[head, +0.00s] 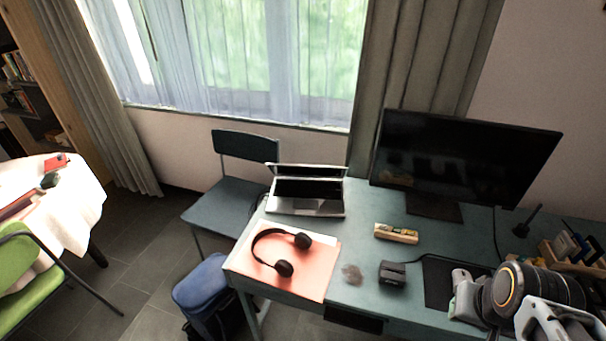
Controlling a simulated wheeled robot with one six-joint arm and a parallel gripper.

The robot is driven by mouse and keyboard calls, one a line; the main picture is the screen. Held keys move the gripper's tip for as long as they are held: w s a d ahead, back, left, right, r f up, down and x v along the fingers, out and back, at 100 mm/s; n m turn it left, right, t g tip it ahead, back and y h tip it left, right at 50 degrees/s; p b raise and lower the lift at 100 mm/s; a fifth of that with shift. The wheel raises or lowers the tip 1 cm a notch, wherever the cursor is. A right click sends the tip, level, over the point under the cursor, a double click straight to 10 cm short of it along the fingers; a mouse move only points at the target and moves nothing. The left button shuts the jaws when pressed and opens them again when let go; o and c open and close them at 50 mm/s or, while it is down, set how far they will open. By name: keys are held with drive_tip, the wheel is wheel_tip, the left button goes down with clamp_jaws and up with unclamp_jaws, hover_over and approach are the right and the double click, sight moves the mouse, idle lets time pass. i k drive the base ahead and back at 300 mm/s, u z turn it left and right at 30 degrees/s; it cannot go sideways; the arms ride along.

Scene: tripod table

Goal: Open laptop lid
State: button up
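The silver laptop (305,207) sits on the back left of the blue-grey desk, by the window wall. Its lid (307,171) is raised off the base at an angle; a dark strip shows between the lid's top edge and the keyboard side. The exact lid angle is hard to tell. My arm, with a black joint and orange ring, enters at the lower right. The white part at its end, my gripper (558,318), is cut by the frame edge. Its fingertips cannot be made out. It is far from the laptop and apart from it.
Headphones (284,268) lie on a pink mat (318,268) in front of the laptop. A monitor (462,155) stands to its right. A small wooden box (396,233) and a black object (392,274) lie mid-desk. A chair (228,208) stands at left.

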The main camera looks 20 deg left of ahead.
sight(284, 169)
drive_tip(key=u, duration=0.4)
drive_tip(key=i, duration=0.5)
drive_tip(key=u, duration=1.9)
